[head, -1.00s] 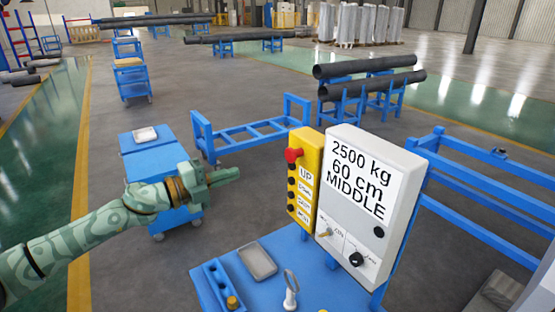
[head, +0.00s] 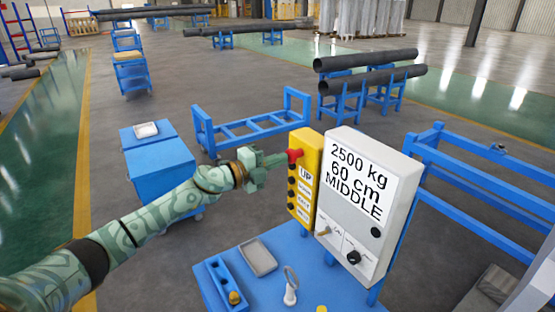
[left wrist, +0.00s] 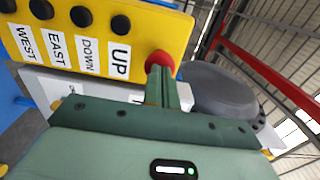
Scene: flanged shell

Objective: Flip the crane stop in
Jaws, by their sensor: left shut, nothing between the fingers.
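The crane stop is a red mushroom button (head: 294,155) at the top of the yellow control box (head: 304,190). In the left wrist view the red button (left wrist: 160,60) shows just beyond my fingertips. My left gripper (head: 283,159) is shut and empty, with its fingertips at the button's left side. The fingers (left wrist: 162,78) overlap the button's lower edge in the wrist view, so I cannot tell whether they touch it. Black buttons labelled UP, DOWN, EAST and WEST run down the box below the stop. My right gripper is not in view.
A grey panel (head: 348,245) reading "2500 kg 60 cm MIDDLE" stands right beside the yellow box. A blue table (head: 232,305) below holds a grey tray (head: 257,257) and small parts. A blue cart (head: 165,175) stands at the left. The floor between is open.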

